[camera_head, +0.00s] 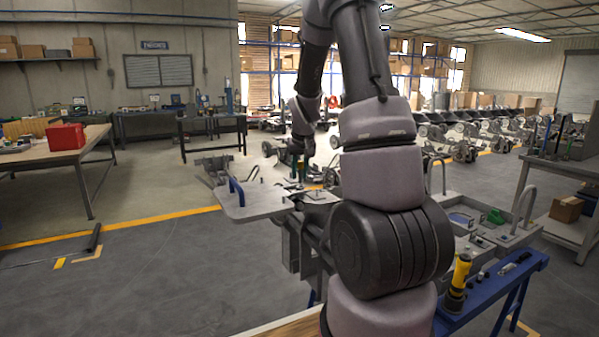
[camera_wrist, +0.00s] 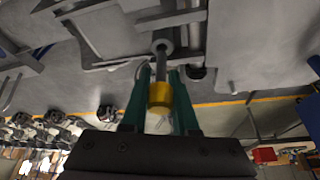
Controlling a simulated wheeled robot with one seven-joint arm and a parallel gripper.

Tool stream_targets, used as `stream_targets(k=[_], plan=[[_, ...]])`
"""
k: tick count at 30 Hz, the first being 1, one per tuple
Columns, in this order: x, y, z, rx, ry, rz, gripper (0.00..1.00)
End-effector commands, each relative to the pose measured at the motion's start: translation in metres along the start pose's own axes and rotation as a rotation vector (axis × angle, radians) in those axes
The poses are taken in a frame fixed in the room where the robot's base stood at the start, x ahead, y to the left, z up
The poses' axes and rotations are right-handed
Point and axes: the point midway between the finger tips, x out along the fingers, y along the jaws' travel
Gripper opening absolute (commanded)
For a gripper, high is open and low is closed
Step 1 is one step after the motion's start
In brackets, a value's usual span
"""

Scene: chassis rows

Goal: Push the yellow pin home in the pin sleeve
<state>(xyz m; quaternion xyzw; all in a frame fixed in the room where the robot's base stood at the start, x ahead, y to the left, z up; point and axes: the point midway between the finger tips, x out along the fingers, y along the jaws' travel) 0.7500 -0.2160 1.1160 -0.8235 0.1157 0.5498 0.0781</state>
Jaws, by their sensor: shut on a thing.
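My gripper (camera_wrist: 160,74) has two green fingers, shut on the yellow pin (camera_wrist: 159,96), in the wrist view. The pin's yellow collar sits between the fingers, and a grey shaft runs up from it. The shaft leads to a round grey end at a grey metal part, which looks like the pin sleeve (camera_wrist: 162,44). I cannot tell how deep the pin sits in it. In the head view my gripper (camera_head: 302,168) is small, low over the grey chassis plate (camera_head: 252,204); the pin and sleeve cannot be made out there.
A blue handle (camera_head: 236,191) stands up from the plate's left part. A blue bench (camera_head: 497,292) with a yellow-and-black tool (camera_head: 459,276) is at the lower right. My arm hides the middle. Open floor lies at the left.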

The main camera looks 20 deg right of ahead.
Motion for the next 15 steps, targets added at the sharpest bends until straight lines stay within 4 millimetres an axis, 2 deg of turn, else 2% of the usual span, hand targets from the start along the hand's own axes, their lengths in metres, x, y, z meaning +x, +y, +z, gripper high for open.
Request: stream_targets(k=[15], plan=[[0.0041,-0.0001,0.0018,0.001,-0.001,0.000,0.00]])
